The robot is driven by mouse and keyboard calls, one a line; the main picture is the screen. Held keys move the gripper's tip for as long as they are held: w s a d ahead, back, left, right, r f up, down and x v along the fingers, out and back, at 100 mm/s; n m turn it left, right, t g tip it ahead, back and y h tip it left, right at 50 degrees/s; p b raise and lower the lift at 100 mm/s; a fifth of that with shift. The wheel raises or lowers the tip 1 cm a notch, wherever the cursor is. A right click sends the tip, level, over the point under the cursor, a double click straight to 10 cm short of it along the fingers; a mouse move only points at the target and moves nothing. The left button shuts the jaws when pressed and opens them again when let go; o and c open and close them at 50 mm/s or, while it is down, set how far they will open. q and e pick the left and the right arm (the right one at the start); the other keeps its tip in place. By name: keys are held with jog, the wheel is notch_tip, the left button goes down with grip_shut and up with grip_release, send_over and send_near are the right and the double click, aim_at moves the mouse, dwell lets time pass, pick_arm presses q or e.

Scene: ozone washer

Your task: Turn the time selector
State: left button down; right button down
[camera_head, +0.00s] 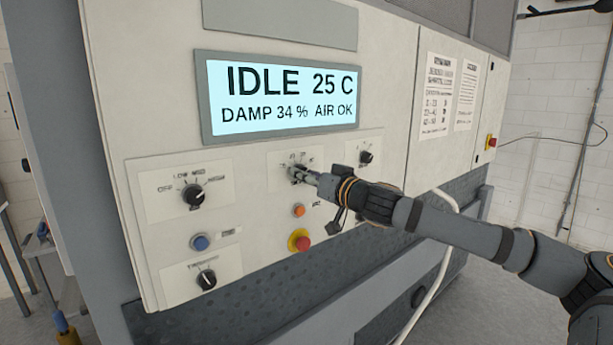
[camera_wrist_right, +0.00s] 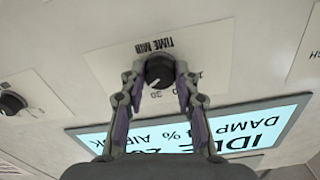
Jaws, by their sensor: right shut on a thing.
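The time selector is a round black knob (camera_wrist_right: 160,72) on a pale plate marked "TIME MIN", seen upside down in the right wrist view. In the head view its plate (camera_head: 281,160) shows at the middle of the panel, and my gripper hides most of the knob. My right gripper (camera_head: 302,173) reaches in from the right to the knob. In the right wrist view its two fingers (camera_wrist_right: 159,80) stand on either side of the knob, shut on it. The knob's pale pointer mark faces the lower left there. My left gripper is not in view.
A display (camera_head: 281,98) above reads "IDLE 25 C, DAMP 34 %, AIR OK". A LOW/MED/HIGH knob (camera_head: 193,194) sits left, another black knob (camera_head: 366,157) right. Below are an orange button (camera_head: 298,210), a red button (camera_head: 302,243) and a blue button (camera_head: 200,242).

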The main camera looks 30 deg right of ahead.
jog(key=shift+d+n+b, duration=0.1)
jog(key=shift+n+b, duration=0.7)
jog(key=shift+n, duration=7.1)
jog(key=c, duration=1)
grip_release()
jog(key=shift+r, duration=0.1)
